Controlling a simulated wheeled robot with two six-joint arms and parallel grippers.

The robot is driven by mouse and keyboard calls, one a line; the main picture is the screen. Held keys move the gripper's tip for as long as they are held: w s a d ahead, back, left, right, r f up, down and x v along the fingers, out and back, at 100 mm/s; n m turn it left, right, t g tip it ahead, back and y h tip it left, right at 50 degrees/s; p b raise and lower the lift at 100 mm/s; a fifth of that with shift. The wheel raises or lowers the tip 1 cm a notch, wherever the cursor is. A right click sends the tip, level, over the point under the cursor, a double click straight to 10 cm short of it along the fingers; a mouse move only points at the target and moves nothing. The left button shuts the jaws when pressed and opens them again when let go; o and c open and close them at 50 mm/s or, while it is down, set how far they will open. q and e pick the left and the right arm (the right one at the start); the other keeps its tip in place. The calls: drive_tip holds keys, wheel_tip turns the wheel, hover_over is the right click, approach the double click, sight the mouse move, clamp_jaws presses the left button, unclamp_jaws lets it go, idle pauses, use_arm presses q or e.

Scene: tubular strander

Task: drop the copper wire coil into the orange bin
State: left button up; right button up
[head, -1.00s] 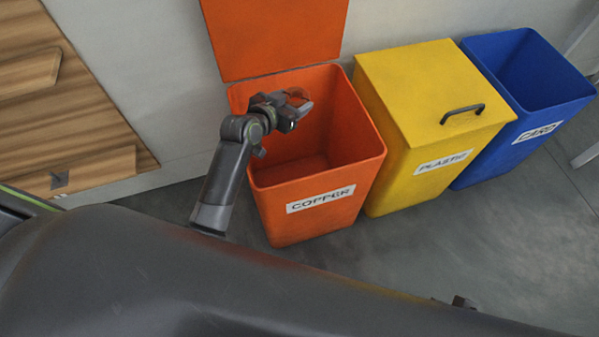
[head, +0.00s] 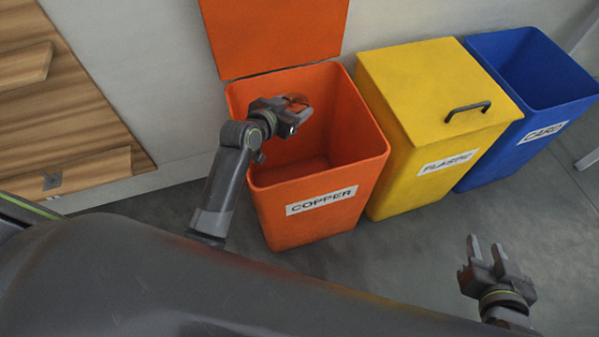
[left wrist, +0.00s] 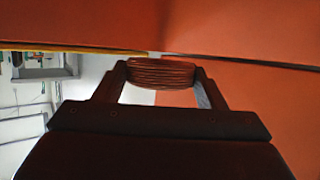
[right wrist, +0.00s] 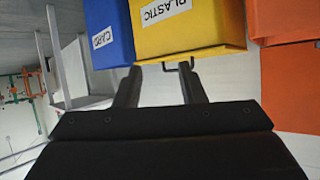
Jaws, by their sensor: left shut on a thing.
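The orange bin (head: 318,240) stands against the wall with its lid (head: 275,35) raised and a COPPER label on its front. My left gripper (head: 301,108) is over the bin's opening. It is shut on the copper wire coil (left wrist: 160,73), which spans between its fingertips in the left wrist view. In the head view, only a thin part of the coil (head: 296,99) shows by the fingers. My right gripper (head: 487,250) is open and empty, in front of the yellow bin and apart from it.
A yellow bin (head: 405,95) with a shut lid and black handle, labelled PLASTIC, stands right of the orange bin. An open blue bin (head: 545,85) labelled CARD is beyond it. Wooden drawers (head: 70,105) are at the left. The grey floor in front is clear.

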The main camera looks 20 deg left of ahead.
use_arm(q)
drive_tip(key=shift+f+b, duration=0.65)
drive_tip(key=shift+b, duration=0.1)
use_arm(e)
drive_tip(key=w+r+n+t+h, duration=0.1)
drive_tip(key=w+r+t, duration=0.2)
drive_tip(key=r+t, duration=0.4)
drive_tip(key=shift+w+d+r+t, duration=0.15)
drive_tip(key=shift+d+r+t, duration=0.2)
drive_tip(key=shift+r, duration=2.1)
use_arm(q)
drive_tip(key=o, duration=1.2)
drive_tip(key=shift+f, duration=0.1)
use_arm(e)
drive_tip(key=shift+f, duration=0.1)
